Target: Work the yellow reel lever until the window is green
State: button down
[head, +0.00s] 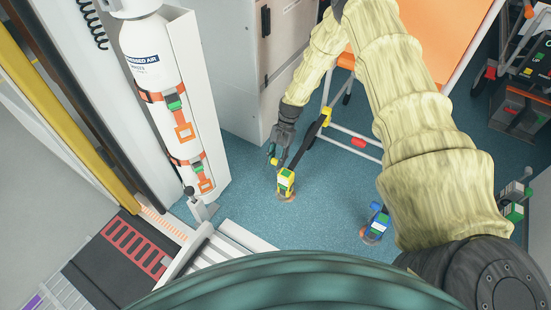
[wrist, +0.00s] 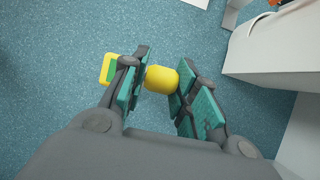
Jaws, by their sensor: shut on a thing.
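The yellow reel (head: 286,182) stands on the blue floor in the middle of the head view, with white and green patches on its body. Its yellow lever knob (wrist: 161,79) shows between the fingers in the wrist view. My gripper (head: 273,156) is at the reel's upper left, shut on the lever; the teal finger pads (wrist: 158,82) lie on both sides of the knob. A yellow frame with a green patch (wrist: 111,70) shows left of the fingers, partly hidden by one. I cannot tell whether this patch is the window.
A blue reel (head: 377,223) stands on the floor to the right. A dark strap (head: 311,142) runs up from the yellow reel towards an orange-topped stretcher (head: 420,28). A grey cabinet (head: 245,75) and an air cylinder (head: 160,85) stand left.

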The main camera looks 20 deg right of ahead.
jog(key=c, duration=1.1)
grip_release()
jog(key=v, duration=1.2)
